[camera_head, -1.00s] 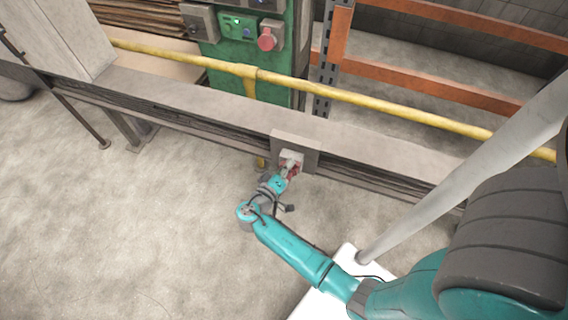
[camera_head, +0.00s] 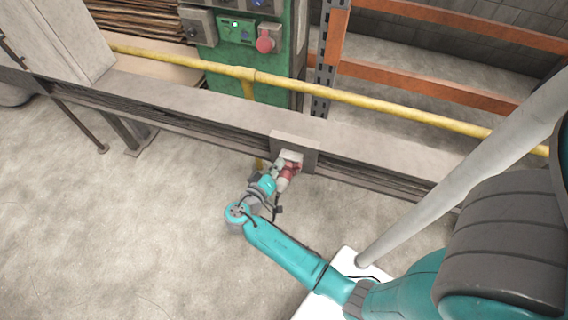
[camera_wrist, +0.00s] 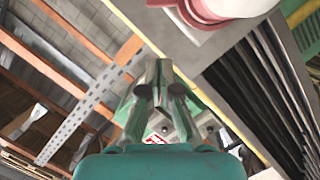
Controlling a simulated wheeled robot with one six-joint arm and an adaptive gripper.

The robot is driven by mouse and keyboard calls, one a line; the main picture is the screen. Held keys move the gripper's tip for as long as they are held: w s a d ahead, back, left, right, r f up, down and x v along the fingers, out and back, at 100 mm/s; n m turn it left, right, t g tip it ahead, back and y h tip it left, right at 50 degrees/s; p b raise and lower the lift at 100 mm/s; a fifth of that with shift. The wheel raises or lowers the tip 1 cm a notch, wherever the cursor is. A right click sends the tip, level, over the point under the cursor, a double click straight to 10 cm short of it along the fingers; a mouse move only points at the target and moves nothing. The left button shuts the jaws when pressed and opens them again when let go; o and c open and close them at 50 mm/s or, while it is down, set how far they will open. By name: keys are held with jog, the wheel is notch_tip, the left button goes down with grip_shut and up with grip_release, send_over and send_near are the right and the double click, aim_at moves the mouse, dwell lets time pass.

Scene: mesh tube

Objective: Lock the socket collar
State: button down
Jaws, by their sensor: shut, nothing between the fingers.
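The socket, with a white upper part (camera_head: 291,156) and a red collar (camera_head: 288,170), sits on a grey square plate on the long beam. In the wrist view the red collar (camera_wrist: 205,12) shows at the top, cut off by the frame edge, with white parts around it. My gripper (camera_wrist: 160,75) is shut and empty, with its fingers together below and left of the collar. In the head view my gripper (camera_head: 275,172) is just left of the collar; I cannot tell whether it touches. The collar's lock state cannot be read.
The grey beam (camera_head: 210,113) runs behind the socket, with a yellow pipe (camera_head: 360,101) above it. A green control cabinet (camera_head: 235,60) and orange rack rails (camera_head: 430,85) stand behind.

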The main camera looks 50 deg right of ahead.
jog(key=v, duration=0.7)
jog(key=shift+a, duration=0.1)
dwell(0.5)
